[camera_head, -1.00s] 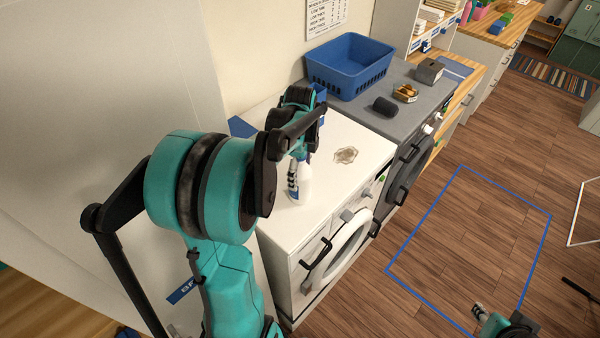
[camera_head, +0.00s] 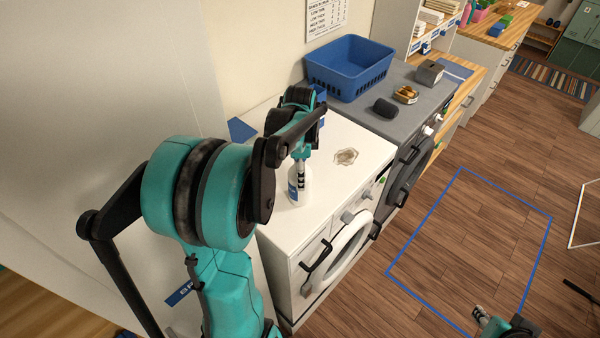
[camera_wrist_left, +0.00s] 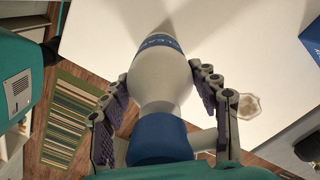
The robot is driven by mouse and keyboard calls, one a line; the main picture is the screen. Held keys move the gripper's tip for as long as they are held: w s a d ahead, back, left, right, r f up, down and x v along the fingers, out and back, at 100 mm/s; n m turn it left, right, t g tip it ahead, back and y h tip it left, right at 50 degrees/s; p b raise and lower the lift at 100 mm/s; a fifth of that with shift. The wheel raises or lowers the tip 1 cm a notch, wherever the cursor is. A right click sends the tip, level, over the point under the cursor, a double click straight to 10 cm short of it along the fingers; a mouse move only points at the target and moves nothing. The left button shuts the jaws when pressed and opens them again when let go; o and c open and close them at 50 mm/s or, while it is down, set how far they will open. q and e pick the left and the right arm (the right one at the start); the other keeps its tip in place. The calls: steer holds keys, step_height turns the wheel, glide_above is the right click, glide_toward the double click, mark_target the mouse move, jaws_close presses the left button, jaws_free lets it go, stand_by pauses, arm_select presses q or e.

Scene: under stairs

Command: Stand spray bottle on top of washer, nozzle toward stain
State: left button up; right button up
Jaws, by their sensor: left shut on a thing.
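The spray bottle (camera_head: 293,190), white with a blue label, is upright on or just above the white washer's top (camera_head: 330,190); I cannot tell if its base touches. My left gripper (camera_head: 301,172) is shut on it from above. In the left wrist view, the fingers (camera_wrist_left: 165,105) flank the white bottle body (camera_wrist_left: 160,80) above its blue collar (camera_wrist_left: 158,138). A pale piece juts right from the collar, on the stain's side; the nozzle is mostly hidden. The brownish stain (camera_head: 346,156) lies right of the bottle, also in the wrist view (camera_wrist_left: 248,106). My right gripper (camera_head: 484,314) is over the floor, its jaws unclear.
A grey machine (camera_head: 405,115) adjoins the washer, with a blue basket (camera_head: 348,68), a dark cylinder (camera_head: 385,107) and a small amber item (camera_head: 405,94) on it. A wall stands behind. Blue tape (camera_head: 425,225) marks clear floor in front.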

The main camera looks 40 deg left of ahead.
arm_select(q)
steer(key=m, duration=0.9)
steer(key=shift+b, duration=0.4)
steer(key=o, duration=1.3)
steer(key=shift+m, duration=0.5)
steer(key=o, duration=0.5)
steer(key=shift+c, duration=0.2)
step_height(320, 180, up, 12)
steer(key=shift+f, duration=0.1)
